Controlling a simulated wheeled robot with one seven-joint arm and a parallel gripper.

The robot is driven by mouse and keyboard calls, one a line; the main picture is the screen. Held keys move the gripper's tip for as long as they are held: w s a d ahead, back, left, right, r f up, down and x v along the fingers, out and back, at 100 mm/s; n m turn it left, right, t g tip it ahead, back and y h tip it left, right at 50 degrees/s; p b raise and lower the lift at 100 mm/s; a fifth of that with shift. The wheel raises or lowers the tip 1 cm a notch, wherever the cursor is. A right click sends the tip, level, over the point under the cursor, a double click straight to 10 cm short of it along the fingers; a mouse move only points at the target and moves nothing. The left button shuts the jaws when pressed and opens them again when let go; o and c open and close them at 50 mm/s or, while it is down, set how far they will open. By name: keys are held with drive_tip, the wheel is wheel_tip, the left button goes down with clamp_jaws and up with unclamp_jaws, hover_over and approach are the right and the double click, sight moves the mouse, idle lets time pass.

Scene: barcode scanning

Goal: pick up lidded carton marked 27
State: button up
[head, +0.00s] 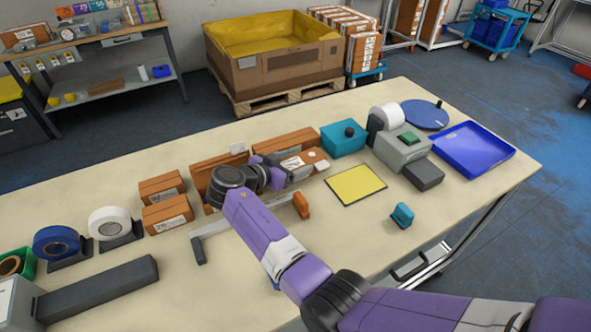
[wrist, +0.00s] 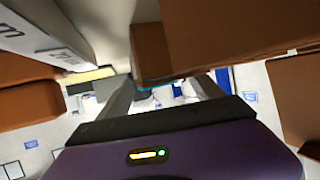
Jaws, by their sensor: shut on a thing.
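Several brown cartons stand in a group at the middle back of the table. One carton (head: 306,162) with a white label lies at my gripper (head: 298,174), partly hidden behind my arm. Another carton (head: 205,172) stands to the left, and two more cartons (head: 160,187) (head: 167,213) stand farther left. I cannot read the number 27 on any of them. In the wrist view my gripper (wrist: 165,88) has a brown carton (wrist: 151,48) at its fingers and is shut on it. A larger brown surface (wrist: 235,28) is close on the right.
A yellow mat (head: 357,185) lies right of my gripper. Beyond it are a teal box (head: 342,138), a grey printer-like device (head: 402,152) and a blue tray (head: 472,150). A small teal object (head: 402,215) lies in front. Tape rolls (head: 110,222) (head: 56,243) stand left.

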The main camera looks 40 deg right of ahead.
drive_tip(key=shift+s+f, duration=0.1)
drive_tip(key=shift+f, duration=0.1)
clamp_jaws()
drive_tip(key=shift+r, duration=0.15)
